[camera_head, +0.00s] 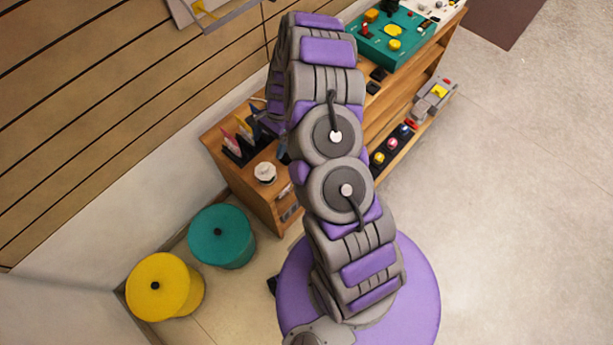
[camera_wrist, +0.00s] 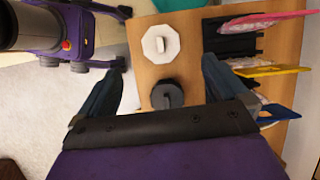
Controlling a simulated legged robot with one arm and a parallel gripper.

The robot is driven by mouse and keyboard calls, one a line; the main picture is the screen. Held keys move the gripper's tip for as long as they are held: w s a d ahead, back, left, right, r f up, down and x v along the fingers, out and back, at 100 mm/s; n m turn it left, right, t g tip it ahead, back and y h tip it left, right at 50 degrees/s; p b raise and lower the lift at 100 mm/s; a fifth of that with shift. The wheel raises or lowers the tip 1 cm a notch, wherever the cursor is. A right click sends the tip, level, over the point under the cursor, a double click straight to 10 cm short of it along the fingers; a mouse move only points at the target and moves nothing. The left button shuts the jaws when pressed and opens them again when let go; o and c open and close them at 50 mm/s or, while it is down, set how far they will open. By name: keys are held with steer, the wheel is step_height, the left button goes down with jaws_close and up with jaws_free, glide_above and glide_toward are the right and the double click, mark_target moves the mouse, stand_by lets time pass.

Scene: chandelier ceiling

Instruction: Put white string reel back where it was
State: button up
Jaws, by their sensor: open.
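The white string reel (camera_head: 265,172) sits on the wooden bench top (camera_head: 240,184), near the bench's left end. In the wrist view the reel (camera_wrist: 161,44) shows from above as a white eight-sided disc with a small grey centre piece. My gripper (camera_wrist: 164,64) is open and empty, its two dark fingers spread left and right above the bench. The white reel appears between and just beyond the fingertips. In the head view my arm hides most of the gripper.
A dark grey round object (camera_wrist: 167,96) lies beside the white reel. A dark rack (camera_head: 241,151) with colourful-handled tools stands close by. A teal case (camera_head: 391,42) occupies the far bench top. Floor at right is clear.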

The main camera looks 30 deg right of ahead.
steer(key=s+a+r+n, duration=0.2)
steer(key=s+r+n, duration=0.1)
steer(key=r, duration=0.4)
steer(key=s+a+r+n, duration=0.2)
steer(key=s+a+r, duration=0.15)
steer(key=r, duration=0.45)
steer(key=s+a+r+n, duration=0.2)
steer(key=s+r+n, duration=0.15)
steer(key=r, duration=0.35)
steer(key=s+d+r+n+h, duration=0.1)
steer(key=s+r, duration=0.2)
steer(key=s, duration=0.5)
steer(key=s+d+r+n+h, duration=0.1)
steer(key=s+r, duration=0.3)
steer(key=s, duration=0.5)
steer(key=s+d+r+n+h, duration=0.2)
steer(key=s+r+n, duration=0.1)
steer(key=s, duration=0.5)
steer(key=shift+s+r, duration=0.25)
steer(key=shift+r, duration=0.35)
steer(key=shift+n, duration=0.25)
